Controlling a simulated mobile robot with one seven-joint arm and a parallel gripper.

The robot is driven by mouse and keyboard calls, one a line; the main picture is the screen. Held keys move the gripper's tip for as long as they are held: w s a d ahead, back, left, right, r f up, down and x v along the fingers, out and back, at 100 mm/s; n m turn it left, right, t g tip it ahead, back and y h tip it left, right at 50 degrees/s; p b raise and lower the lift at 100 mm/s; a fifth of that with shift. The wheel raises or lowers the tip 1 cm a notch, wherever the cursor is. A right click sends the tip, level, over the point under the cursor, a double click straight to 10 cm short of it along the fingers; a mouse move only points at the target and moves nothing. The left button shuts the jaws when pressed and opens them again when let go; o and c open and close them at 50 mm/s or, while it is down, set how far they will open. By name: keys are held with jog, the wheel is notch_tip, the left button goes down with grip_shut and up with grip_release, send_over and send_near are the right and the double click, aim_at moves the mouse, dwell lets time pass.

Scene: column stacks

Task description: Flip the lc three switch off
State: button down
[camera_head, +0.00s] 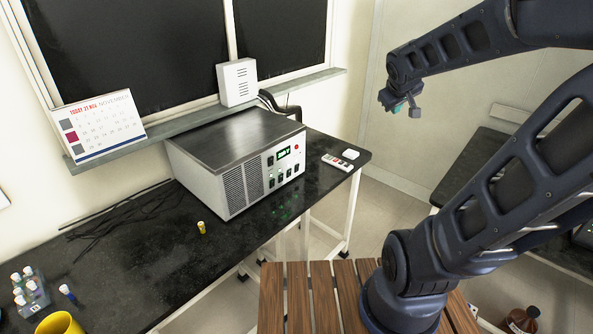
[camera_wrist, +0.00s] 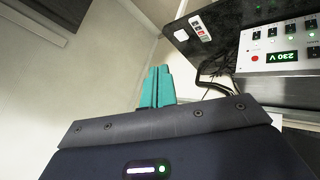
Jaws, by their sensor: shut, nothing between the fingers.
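The grey metal box (camera_head: 210,140) with a control panel stands on the black bench in the head view. Its panel has a green lit display (camera_head: 283,153), a red button and several small black switches (camera_head: 280,178).
A power strip (camera_head: 337,162) and a small white block (camera_head: 350,154) lie on the bench right of the box. A calendar (camera_head: 98,125) and a white speaker-like box (camera_head: 237,82) sit on the sill. Air between gripper and panel is clear.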

jog(key=w+a+f+n+t+y, duration=0.1)
jog(key=w+a+f+n+y, duration=0.1)
jog(key=w+a+f+n, duration=0.3)
jog(key=w+a+f+n+y, duration=0.1)
jog(key=w+n, duration=0.2)
jog(key=w, duration=0.5)
jog(key=w+a+f+n+t+y, duration=0.1)
jog(key=w+a+f+n+y, duration=0.1)
jog(key=w+a+n, duration=0.3)
jog(key=s+a+f+n+g+y, duration=0.1)
jog(key=a+f+n+g, duration=0.3)
jog(key=f, duration=0.5)
jog(key=s+a+f+n+g+y, duration=0.1)
jog(key=a+f+n+g+y, duration=0.3)
jog(key=f, duration=0.6)
jog(key=shift+s+a+f+n+g+y, duration=0.15)
jog(key=shift+f+n+g+y, duration=0.15)
jog(key=shift+g, duration=0.2)
jog(key=shift+a, duration=0.1)
